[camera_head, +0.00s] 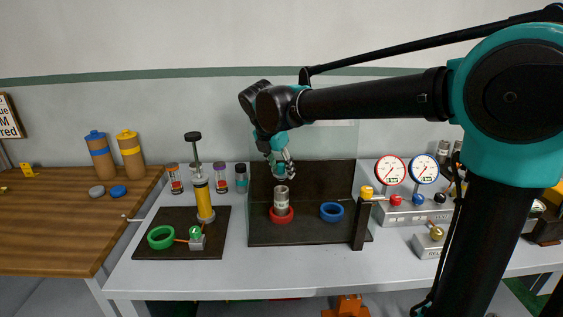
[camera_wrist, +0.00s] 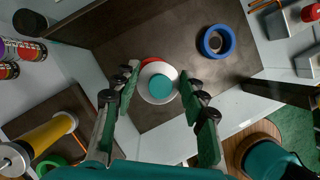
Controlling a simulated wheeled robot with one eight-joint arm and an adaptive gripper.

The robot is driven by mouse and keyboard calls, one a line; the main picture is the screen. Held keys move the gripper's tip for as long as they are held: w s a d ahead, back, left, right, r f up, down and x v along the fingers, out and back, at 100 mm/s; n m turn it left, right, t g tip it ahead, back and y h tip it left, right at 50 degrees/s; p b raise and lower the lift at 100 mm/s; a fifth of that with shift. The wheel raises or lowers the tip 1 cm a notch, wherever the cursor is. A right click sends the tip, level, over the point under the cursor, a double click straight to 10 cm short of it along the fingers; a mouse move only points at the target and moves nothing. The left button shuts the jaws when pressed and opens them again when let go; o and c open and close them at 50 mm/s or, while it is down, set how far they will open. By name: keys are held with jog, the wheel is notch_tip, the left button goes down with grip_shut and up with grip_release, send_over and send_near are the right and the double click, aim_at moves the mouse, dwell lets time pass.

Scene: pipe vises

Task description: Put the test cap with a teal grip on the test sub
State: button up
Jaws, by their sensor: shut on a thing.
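The test sub (camera_head: 281,194) is a short grey cylinder standing upright in a red ring (camera_head: 281,215) on the dark board. My gripper (camera_head: 281,166) points down just above the sub's top. In the wrist view, the test cap's round teal grip (camera_wrist: 160,87) with a pale rim is between the two fingers of my gripper (camera_wrist: 158,83). My gripper is shut on the cap. In the head view the fingers largely hide the cap. In the wrist view the cap hides most of the sub, and a sliver of red shows past its rim.
A blue ring (camera_head: 332,211) lies right of the sub, beside a dark upright post (camera_head: 360,226). A yellow hand pump (camera_head: 204,198) and green ring (camera_head: 161,237) are on the left mat. Several small jars stand behind. A gauge panel (camera_head: 406,212) is at right.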

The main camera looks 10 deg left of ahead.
jog(key=shift+f, duration=1.25)
jog(key=shift+f, duration=1.35)
dwell(0.5)
jog(key=o, duration=1.3)
jog(key=v, duration=1.2)
jog(key=shift+s, duration=0.2)
